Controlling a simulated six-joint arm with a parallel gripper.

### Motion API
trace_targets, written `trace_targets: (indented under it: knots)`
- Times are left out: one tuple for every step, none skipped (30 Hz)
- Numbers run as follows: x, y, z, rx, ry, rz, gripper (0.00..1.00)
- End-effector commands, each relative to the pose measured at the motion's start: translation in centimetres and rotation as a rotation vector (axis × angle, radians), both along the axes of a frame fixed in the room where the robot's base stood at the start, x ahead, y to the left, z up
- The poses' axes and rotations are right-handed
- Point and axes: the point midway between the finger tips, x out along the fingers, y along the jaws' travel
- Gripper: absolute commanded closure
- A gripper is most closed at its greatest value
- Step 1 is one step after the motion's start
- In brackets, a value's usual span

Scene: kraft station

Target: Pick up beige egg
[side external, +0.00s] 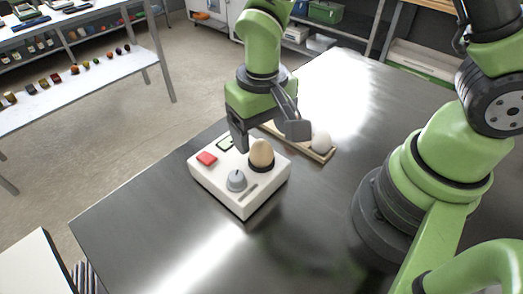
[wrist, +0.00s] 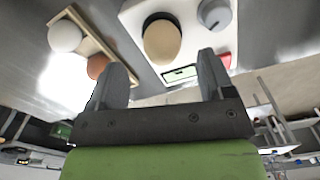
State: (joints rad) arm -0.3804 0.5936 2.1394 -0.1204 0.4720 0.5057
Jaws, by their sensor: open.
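The beige egg (side external: 262,152) stands upright in a dark round cup on a white control box in the side external view. It also shows in the wrist view (wrist: 162,42), above and between the fingertips. My gripper (side external: 268,136) is open and empty. It hangs just above and behind the egg, with one finger over the box and the other to the right. In the wrist view, the two grey fingers of my gripper (wrist: 162,75) are spread apart and the egg lies beyond their tips, with no visible contact.
The white box (side external: 239,204) carries a red button (side external: 207,158), a grey knob (side external: 236,180) and a small display (wrist: 180,74). A wooden tray (side external: 325,156) beside it holds a white egg (side external: 321,142) and a brown egg (wrist: 97,66). The metal table's front is clear.

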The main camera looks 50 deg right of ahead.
Motion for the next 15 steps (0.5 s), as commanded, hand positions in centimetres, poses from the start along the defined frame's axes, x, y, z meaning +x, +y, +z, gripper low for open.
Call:
trace_targets:
  knots:
    - [-0.2,0.2,-0.9,-0.002,0.007,0.002,0.25]
    - [-0.3,0.3,-1.4,-0.002,0.007,0.003,0.25]
    - [-0.3,0.4,-2.0,-0.001,0.007,0.001,0.25]
    - [-0.2,0.3,-2.4,-0.001,0.007,0.0,0.25]
    - [-0.2,0.3,-2.7,-0.001,0.005,0.0,0.25]
    - [-0.2,0.4,-3.1,0.0,0.005,-0.001,0.25]
    - [-0.2,0.4,-3.3,0.001,0.004,0.0,0.25]
    - [-0.2,0.4,-3.4,0.001,0.004,-0.001,0.25]
    - [-0.2,0.4,-3.6,0.002,0.003,0.0,0.25]
    - [-0.2,0.4,-3.6,0.002,0.001,0.0,0.25]
    - [-0.2,0.4,-3.6,0.002,0.001,0.0,0.25]
    - [-0.2,0.4,-3.6,0.003,0.0,0.0,0.25]
    - [-0.1,0.4,-3.6,0.003,0.0,0.0,0.25]
    - [-0.2,0.4,-3.6,0.003,0.0,0.0,0.25]
    - [-0.2,0.4,-3.6,0.002,0.0,0.0,0.25]
